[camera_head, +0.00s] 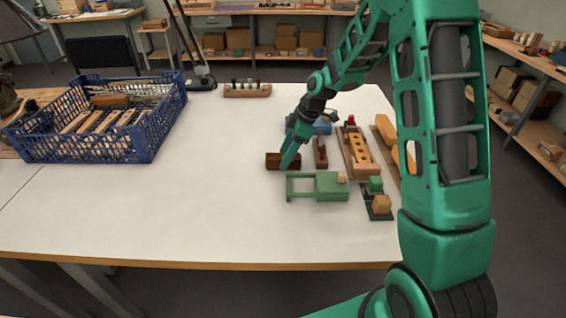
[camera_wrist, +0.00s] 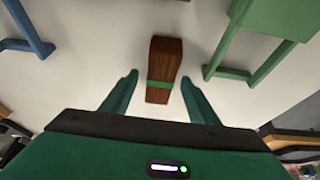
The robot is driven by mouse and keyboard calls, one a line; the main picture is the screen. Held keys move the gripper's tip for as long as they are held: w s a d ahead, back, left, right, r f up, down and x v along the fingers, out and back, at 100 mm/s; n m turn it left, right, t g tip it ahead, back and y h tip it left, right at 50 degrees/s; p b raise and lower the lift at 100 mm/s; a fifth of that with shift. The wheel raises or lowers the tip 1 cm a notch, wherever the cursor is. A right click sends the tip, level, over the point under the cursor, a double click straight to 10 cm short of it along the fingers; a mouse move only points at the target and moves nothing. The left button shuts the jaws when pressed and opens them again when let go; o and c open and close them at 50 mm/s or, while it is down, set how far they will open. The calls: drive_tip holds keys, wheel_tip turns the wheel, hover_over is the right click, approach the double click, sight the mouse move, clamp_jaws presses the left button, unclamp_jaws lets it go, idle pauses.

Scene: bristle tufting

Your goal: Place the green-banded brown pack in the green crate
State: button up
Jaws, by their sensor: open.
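The brown pack (camera_wrist: 164,58) with a green band lies on the white table. In the head view the pack (camera_head: 273,160) is partly hidden behind my gripper (camera_head: 288,163). In the wrist view my gripper (camera_wrist: 160,80) is open, with one finger on each side of the pack's banded end. Gaps show between the pack and both fingers, and nothing is held. The green crate (camera_head: 301,197) stands just in front of the pack in the head view, with an open frame at left and a solid-looking part at right. Its frame (camera_wrist: 222,72) also shows at the wrist view's upper right.
A blue crate (camera_head: 310,127) is behind my gripper. A wooden block with holes (camera_head: 357,153) and small parts crowd the right. A large blue basket (camera_head: 100,150) of wooden pieces is at left. A peg rack (camera_head: 247,91) stands behind. The table's left middle is clear.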

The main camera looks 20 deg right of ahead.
drive_tip(key=shift+x, duration=1.05)
drive_tip(key=shift+c, duration=0.3)
drive_tip(key=c, duration=1.2)
